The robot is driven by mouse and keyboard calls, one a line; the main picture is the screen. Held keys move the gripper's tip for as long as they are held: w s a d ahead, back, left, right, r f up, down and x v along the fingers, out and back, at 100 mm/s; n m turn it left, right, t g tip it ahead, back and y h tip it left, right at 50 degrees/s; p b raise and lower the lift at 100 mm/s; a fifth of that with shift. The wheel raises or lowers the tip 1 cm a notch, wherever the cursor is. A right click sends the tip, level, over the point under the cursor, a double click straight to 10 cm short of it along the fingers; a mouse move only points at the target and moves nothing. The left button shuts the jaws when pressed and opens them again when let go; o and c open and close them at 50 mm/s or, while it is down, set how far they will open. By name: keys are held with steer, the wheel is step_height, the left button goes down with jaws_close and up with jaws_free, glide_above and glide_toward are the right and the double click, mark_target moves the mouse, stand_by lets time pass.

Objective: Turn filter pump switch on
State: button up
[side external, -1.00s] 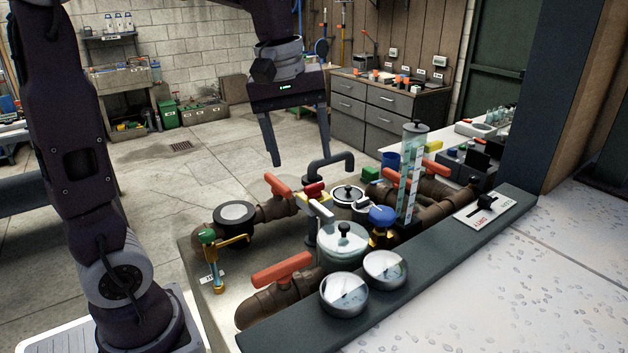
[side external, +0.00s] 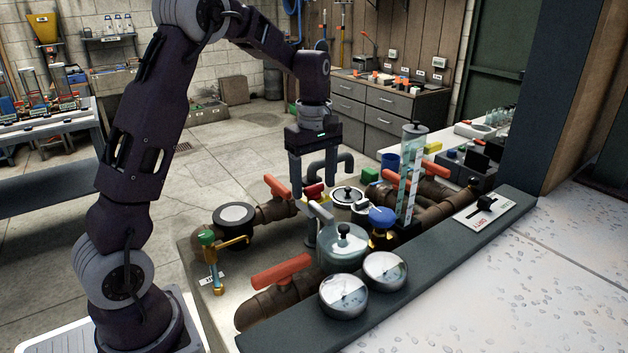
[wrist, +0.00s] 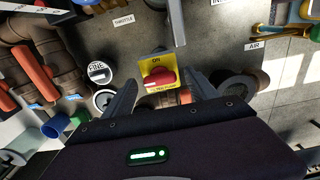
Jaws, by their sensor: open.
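The pump switch is a red rotary knob on a yellow plate marked ON. In the wrist view the red knob (wrist: 160,77) sits in the middle, on the yellow plate (wrist: 157,63). My gripper (wrist: 161,84) is open, with one finger on either side of the knob and gaps visible. In the side view my gripper (side external: 313,193) points down over the pipework, and the red knob (side external: 314,190) shows between its fingers. I cannot tell exactly how far the fingertips are from the plate.
A black lever (side external: 487,203) sits on the right ledge.

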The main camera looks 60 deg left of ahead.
steer(key=c, duration=1.4)
steer(key=shift+o, duration=0.2)
steer(key=shift+m, duration=0.4)
steer(key=m, duration=0.3)
steer(key=shift+m, duration=0.4)
steer(key=m, duration=0.4)
steer(key=shift+m, duration=0.3)
steer(key=m, duration=0.4)
steer(key=shift+m, duration=2.5)
